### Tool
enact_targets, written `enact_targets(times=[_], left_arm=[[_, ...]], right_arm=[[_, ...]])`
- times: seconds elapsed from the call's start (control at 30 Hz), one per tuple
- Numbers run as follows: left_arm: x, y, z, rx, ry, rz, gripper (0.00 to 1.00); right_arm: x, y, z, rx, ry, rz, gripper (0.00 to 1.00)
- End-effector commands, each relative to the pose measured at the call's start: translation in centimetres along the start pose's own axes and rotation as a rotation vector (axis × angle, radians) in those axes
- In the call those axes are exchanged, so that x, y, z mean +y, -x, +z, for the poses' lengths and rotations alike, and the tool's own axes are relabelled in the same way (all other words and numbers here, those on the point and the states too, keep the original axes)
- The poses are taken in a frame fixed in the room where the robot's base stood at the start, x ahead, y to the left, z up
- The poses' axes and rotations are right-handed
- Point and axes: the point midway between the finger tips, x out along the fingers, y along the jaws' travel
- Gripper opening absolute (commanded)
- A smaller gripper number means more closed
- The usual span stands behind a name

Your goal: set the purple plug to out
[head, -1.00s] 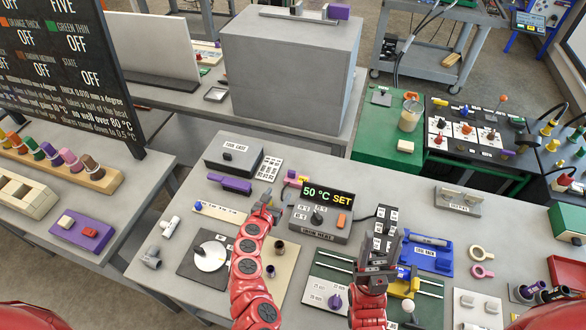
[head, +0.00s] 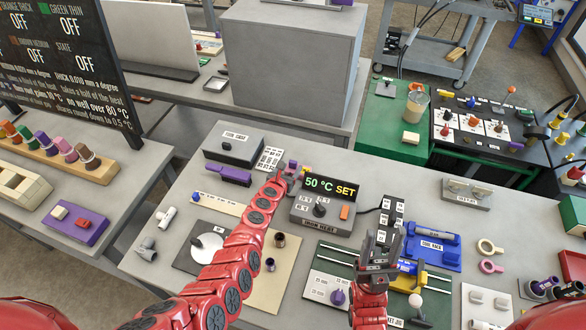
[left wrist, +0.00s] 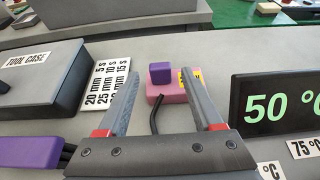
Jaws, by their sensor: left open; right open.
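The purple plug (left wrist: 160,72) is a small purple block on a pink base (left wrist: 162,92) with a yellow label, at the upper middle of the left wrist view. A short black cable runs down from the base. In the head view the plug (head: 293,165) shows small behind the display box, close to my left gripper (head: 284,174). My left gripper (left wrist: 162,78) is open, its fingers framing the plug from the near side with nothing held. My right gripper (head: 379,245) is open and empty, above the front middle of the bench.
The iron heat box (head: 321,212), reading "50 °C SET", stands right of the plug. The tool case (head: 233,149) and a purple tool (head: 229,176) lie to the left. A white label card (left wrist: 108,86) lies left of the pink base. A blue rack (head: 433,250) is right of my right gripper.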

Motion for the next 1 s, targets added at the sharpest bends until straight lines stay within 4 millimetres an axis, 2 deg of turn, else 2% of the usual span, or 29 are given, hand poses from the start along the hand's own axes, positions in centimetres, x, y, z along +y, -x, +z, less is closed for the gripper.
enact_targets(times=[0.03, 0.3, 0.73, 1.0], left_arm=[[-0.2, -1.1, -0.5, -0.002, -0.006, -0.003, 0.68], [-0.1, -3.7, -0.2, -0.003, -0.004, -0.001, 0.68], [0.0, -4.1, 0.1, 0.000, 0.002, 0.001, 0.68], [0.0, -4.1, 0.1, -0.001, 0.001, 0.001, 0.19]], right_arm=[[-0.1, 1.4, 0.2, 0.000, 0.000, 0.000, 0.50], [-0.2, 4.1, 0.7, 0.000, 0.000, 0.000, 0.50], [-0.2, 4.3, 0.7, 0.000, 0.000, 0.000, 0.50], [-0.2, 4.3, 0.7, 0.000, 0.000, 0.000, 0.50]])
